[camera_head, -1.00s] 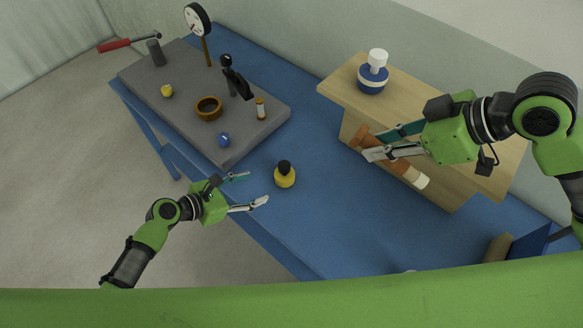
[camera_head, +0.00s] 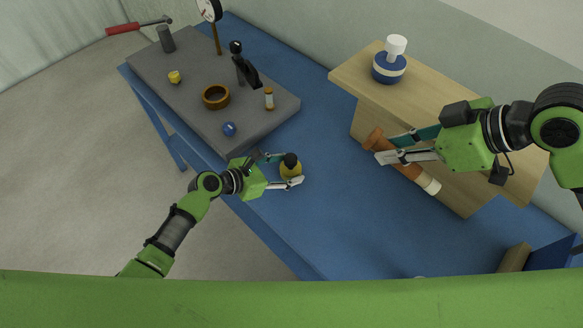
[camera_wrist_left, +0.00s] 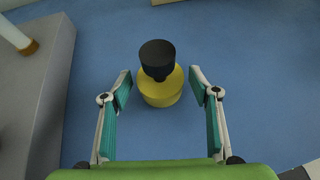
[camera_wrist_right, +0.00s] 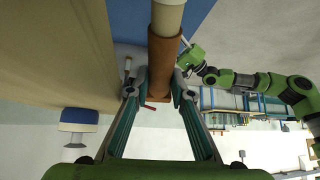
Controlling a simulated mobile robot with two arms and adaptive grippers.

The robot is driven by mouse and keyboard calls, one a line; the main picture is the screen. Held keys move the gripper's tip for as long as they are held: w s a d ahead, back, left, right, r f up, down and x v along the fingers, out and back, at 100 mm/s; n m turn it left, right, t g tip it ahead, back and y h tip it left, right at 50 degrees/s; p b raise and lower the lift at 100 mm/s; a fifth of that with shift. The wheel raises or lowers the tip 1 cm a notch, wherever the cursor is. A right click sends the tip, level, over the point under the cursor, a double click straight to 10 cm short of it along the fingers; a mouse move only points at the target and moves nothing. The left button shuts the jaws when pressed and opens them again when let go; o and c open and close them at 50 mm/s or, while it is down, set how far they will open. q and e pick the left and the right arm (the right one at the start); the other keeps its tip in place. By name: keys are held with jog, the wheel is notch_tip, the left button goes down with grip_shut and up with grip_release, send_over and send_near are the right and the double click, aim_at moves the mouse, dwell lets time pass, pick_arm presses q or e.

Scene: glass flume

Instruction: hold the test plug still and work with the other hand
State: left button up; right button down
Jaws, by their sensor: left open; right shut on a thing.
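A brown cylinder (camera_head: 411,171) with a cream end is in my right gripper (camera_head: 386,149), tilted beside the wooden stand. In the right wrist view the fingers close on the brown cylinder (camera_wrist_right: 160,65) near its lower end. A yellow, round-bodied piece with a black knob (camera_head: 291,171) stands upright on the blue table. My left gripper (camera_head: 292,168) is open with one finger on each side of it. In the left wrist view the yellow piece (camera_wrist_left: 161,93) sits between the fingertips, with gaps on both sides. No label shows which piece is the test plug.
A grey slab (camera_head: 190,95) at the left holds a brown ring (camera_head: 216,97), a blue ball (camera_head: 229,128), a small vial (camera_head: 269,98) and a black upright tool (camera_head: 243,66). A blue-and-white bottle (camera_head: 389,67) stands on the wooden stand (camera_head: 352,76). The table (camera_head: 320,215) is clear in front.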

pick_arm(q)
jog(key=shift+w+d+f, duration=0.15)
jog(key=shift+w+d, duration=0.05)
jog(key=shift+d, duration=0.05)
jog(key=c, duration=0.7)
dwell(0.3)
